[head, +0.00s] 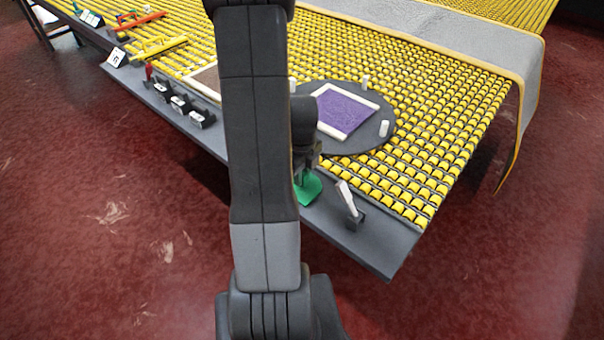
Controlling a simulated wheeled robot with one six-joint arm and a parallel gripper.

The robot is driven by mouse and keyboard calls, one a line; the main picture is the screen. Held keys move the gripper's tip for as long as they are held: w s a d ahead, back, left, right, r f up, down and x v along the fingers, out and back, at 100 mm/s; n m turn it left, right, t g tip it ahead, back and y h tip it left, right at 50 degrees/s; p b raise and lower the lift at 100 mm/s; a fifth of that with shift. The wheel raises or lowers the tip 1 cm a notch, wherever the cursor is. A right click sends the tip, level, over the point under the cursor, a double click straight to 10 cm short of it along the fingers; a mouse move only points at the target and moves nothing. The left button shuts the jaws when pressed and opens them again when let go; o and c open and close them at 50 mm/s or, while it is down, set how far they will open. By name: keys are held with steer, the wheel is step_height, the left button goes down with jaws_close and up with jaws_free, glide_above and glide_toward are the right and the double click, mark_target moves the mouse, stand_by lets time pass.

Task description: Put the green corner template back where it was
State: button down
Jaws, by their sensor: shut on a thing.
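The green corner template (309,190) is at the front grey ledge of the roller table, just right of my arm. My gripper (303,174) is shut on the template from above. My arm hides most of the gripper and the left part of the template. I cannot tell whether the template touches the ledge or is held just above it.
A dark round plate (372,142) carries a purple panel (342,111) with cream edging. A white piece in a dark holder (349,203) stands close right of the template. Small black blocks (180,104) line the ledge at left. Grey fabric (440,35) hangs over the far right edge.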

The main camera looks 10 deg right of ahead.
steer(key=shift+f, duration=0.1)
steer(key=shift+f, duration=0.15)
steer(key=c, duration=1.3)
jaws_free()
step_height(320, 180, up, 13)
steer(key=shift+f, duration=0.2)
